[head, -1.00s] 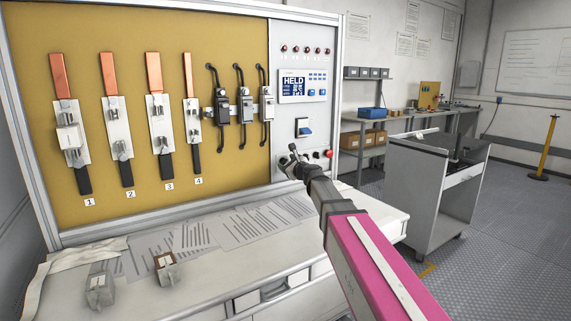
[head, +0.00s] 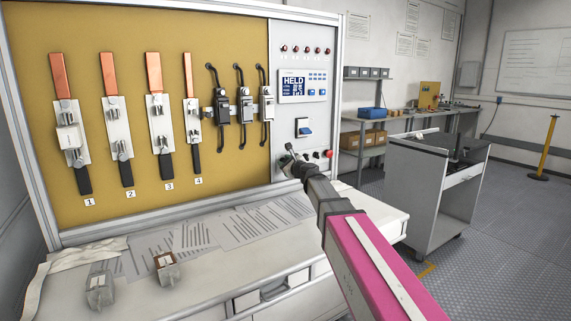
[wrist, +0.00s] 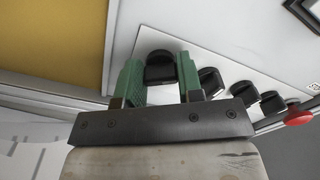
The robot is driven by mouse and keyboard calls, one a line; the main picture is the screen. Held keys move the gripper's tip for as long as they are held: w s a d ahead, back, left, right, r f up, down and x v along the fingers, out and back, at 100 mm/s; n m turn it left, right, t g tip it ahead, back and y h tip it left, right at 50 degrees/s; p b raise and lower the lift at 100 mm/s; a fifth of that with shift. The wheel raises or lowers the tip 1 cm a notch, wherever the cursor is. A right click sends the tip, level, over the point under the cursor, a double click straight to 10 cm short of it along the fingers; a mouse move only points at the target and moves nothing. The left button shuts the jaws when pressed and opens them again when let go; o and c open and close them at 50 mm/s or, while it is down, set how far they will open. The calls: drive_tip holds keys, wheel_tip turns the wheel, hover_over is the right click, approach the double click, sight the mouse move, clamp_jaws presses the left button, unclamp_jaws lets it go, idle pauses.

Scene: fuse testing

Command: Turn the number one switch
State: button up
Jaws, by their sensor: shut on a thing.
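The number one switch is most likely the leftmost black rotary knob (wrist: 160,68) in the row at the bottom of the white control panel. In the wrist view it sits between the two green finger pads of my gripper (wrist: 160,78), which touch it on both sides. In the head view my gripper (head: 289,158) is at the panel's lower left and hides most of this knob. The knob's pointer direction cannot be made out.
More black knobs (wrist: 210,82) run to the right, ending near a red button (wrist: 298,117). Above are a blue rocker switch (head: 304,130) and a display (head: 294,87). Numbered fuse holders hang on the yellow board (head: 225,45). Loose parts lie on the bench (head: 210,285).

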drive_tip(key=n, duration=1.1)
drive_tip(key=shift+s+a+f, duration=0.1)
drive_tip(key=shift+f, duration=0.1)
drive_tip(key=shift+n, duration=0.3)
idle(0.3)
drive_tip(key=o, duration=0.9)
drive_tip(key=shift+o, duration=0.2)
drive_tip(key=v, duration=1.1)
